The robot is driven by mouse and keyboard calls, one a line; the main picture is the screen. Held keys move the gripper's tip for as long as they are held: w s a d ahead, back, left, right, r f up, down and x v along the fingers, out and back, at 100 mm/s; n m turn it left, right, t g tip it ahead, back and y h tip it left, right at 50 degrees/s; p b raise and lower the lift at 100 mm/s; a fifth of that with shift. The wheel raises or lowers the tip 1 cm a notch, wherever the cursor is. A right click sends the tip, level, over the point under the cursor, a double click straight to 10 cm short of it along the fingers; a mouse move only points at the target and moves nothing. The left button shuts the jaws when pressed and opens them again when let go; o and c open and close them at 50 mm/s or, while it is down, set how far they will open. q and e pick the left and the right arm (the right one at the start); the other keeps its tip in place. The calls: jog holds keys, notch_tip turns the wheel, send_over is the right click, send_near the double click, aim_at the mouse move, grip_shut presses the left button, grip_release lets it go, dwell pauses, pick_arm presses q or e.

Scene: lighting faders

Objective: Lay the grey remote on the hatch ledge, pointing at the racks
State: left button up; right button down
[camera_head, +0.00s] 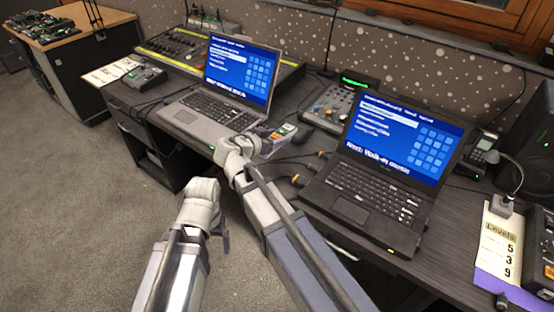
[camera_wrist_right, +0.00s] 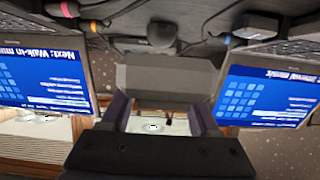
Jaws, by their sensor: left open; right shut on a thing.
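My right gripper (camera_head: 250,148) is over the desk's front edge, between the two laptops. It is shut on a grey block-like thing, which fills the space between its fingers in the right wrist view (camera_wrist_right: 166,80). In the head view a small grey thing with coloured patches (camera_head: 280,133) shows at its tip; it may be the remote, but I cannot tell for sure. My left gripper (camera_head: 208,195) is open and empty above the carpet, left of the right arm. A wooden hatch frame with a ledge (camera_head: 425,22) is in the wall at the upper right. I cannot make out the racks.
Two open laptops (camera_head: 240,70) (camera_head: 395,140) stand on the dark desk (camera_head: 300,210). Mixers (camera_head: 335,108) and a fader console (camera_head: 175,45) stand behind them. A lamp (camera_head: 510,185), a Levels card (camera_head: 497,245) and a handset (camera_head: 482,150) crowd the right end. Carpet (camera_head: 70,210) is clear at left.

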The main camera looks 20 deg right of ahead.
aim_at(277, 158)
pick_arm(q)
notch_tip(277, 158, down, 3)
jog(key=shift+f+b, duration=0.15)
jog(key=shift+b, duration=0.85)
pick_arm(e)
notch_tip(277, 158, down, 3)
jog(key=shift+f, duration=0.1)
jog(key=shift+f, duration=0.1)
pick_arm(q)
notch_tip(277, 158, down, 4)
jog(key=b, duration=0.3)
jog(key=shift+b, duration=0.35)
pick_arm(e)
notch_tip(277, 158, down, 4)
jog(key=shift+r, duration=0.25)
jog(key=shift+f, duration=0.2)
jog(key=shift+c, duration=0.6)
grip_release()
pick_arm(q)
jog(key=shift+r, duration=0.3)
pick_arm(e)
jog(key=shift+r, duration=0.3)
